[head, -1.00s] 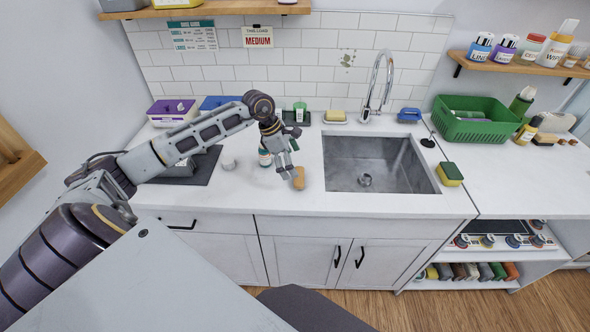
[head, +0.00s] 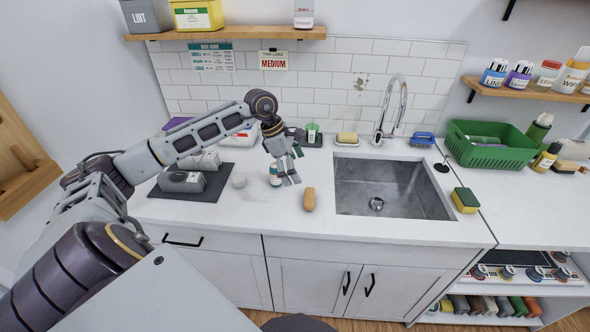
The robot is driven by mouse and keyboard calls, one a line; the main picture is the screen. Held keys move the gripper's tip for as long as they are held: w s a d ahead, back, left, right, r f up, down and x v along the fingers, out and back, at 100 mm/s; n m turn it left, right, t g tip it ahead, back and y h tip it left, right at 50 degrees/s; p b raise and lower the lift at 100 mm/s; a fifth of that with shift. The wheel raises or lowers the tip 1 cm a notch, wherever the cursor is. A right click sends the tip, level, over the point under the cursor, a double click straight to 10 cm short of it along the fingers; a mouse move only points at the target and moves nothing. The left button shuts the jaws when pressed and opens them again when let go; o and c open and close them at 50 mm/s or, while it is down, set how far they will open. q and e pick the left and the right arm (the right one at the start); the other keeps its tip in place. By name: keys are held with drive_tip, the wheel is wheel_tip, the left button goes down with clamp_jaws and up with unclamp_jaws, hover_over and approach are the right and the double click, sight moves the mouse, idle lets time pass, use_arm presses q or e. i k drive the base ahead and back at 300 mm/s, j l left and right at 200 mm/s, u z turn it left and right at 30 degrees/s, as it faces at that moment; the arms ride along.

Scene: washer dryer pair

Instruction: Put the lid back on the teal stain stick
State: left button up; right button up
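A small white bottle with a teal label (head: 275,176), which looks like the stain stick, stands upright on the counter left of the sink. My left gripper (head: 290,178) points down just right of it and partly overlaps it in the picture. I cannot tell whether they touch or whether the fingers are apart. A small white round piece (head: 239,180), possibly the lid, sits on the counter left of the bottle. My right gripper is not in view.
A tan wooden brush or block (head: 309,199) lies just right of my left gripper. The sink (head: 390,190) is farther right, with a yellow-green sponge (head: 465,200) beside it. Grey devices (head: 182,182) sit on a dark mat at left. The counter front is clear.

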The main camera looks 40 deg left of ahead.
sight(275, 182)
drive_tip(key=u, duration=1.4)
